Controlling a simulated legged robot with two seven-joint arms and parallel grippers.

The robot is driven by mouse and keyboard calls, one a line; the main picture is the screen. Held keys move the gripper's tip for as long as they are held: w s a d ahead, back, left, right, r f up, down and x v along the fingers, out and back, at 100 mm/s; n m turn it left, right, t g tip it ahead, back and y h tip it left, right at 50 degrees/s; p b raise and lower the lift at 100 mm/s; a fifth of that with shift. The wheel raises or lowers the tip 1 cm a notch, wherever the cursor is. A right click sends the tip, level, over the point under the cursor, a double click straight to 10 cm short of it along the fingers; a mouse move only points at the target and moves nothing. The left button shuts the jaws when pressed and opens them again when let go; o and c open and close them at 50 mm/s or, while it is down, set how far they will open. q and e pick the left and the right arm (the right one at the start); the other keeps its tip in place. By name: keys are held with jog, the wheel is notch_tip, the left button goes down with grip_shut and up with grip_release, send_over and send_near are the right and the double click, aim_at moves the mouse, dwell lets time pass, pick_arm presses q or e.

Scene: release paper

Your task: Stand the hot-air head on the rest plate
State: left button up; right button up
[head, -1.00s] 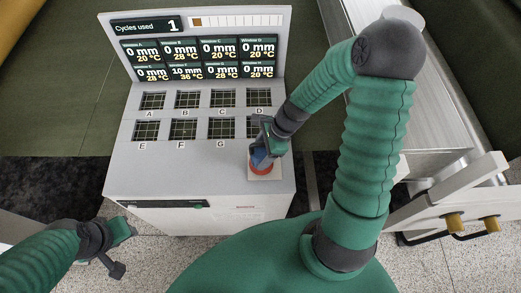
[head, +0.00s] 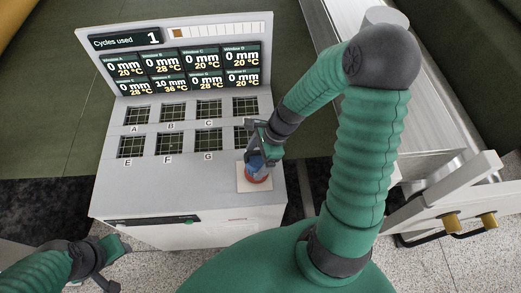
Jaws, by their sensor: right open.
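The hot-air head (head: 257,173), blue above with a red-orange lower part, is on the pale square rest plate (head: 243,188) at the right front of the white machine's top. It looks roughly upright, with its red end down at the plate. My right gripper (head: 258,161) is open, low over the head, with its jaws at the blue upper part. The gripper hides part of the head, so I cannot tell whether the jaws touch it. My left gripper (head: 116,265) is at the lower left, open and empty, away from the machine.
The white machine (head: 185,195) has several gridded windows with letter labels; my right gripper covers part of the one at front right. Behind them stands a display panel (head: 185,65) reading "Cycles used 1". A metal rail structure (head: 455,190) stands at right. The machine's front left top is clear.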

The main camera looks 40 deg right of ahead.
jog(key=v, duration=0.9)
jog(key=shift+s+a+r+n, duration=0.15)
jog(key=shift+a+n, duration=0.2)
jog(key=shift+n, duration=0.15)
jog(key=s+a+n+h, duration=0.1)
jog(key=a+n, duration=0.3)
jog(key=n, duration=0.6)
jog(key=s+a+n+h, duration=0.1)
jog(key=a+n+h, duration=0.2)
jog(key=n, duration=0.8)
jog(key=shift+a+f+t, duration=0.3)
jog(key=shift+a+f, duration=0.15)
jog(key=shift+d, duration=0.1)
jog(key=shift+s, duration=0.1)
